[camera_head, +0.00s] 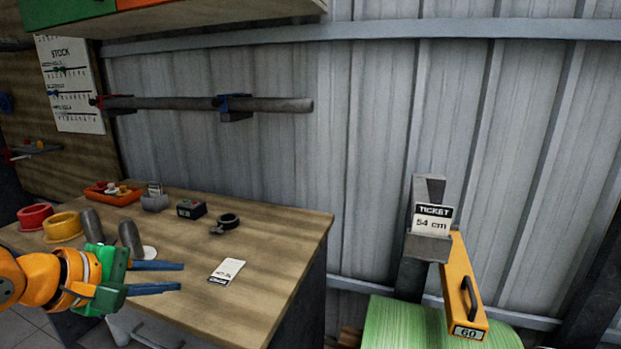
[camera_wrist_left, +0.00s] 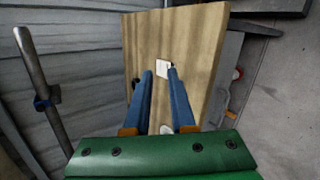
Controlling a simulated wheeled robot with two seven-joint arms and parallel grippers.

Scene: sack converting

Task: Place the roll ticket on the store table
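A small white ticket card (camera_head: 227,270) with a dark band at one end and print too small to read lies flat on the wooden store table (camera_head: 275,237). My left gripper (camera_head: 181,276) is open and empty, its two blue fingers apart, to the left of the card. In the left wrist view the card (camera_wrist_left: 162,68) shows beyond the fingertips (camera_wrist_left: 159,72), partly behind one finger. Another card reading "TICKET 54 cm" (camera_head: 433,219) stands in a grey holder at the right. My right gripper is not in view.
Red (camera_head: 35,216) and yellow (camera_head: 62,227) ring-shaped items, dark cylinders, an orange tray (camera_head: 113,193), a small dark box (camera_head: 191,208) and a black ring (camera_head: 229,221) stand on the table. A green roll (camera_head: 400,325) sits below an orange arm marked 60 (camera_head: 462,285).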

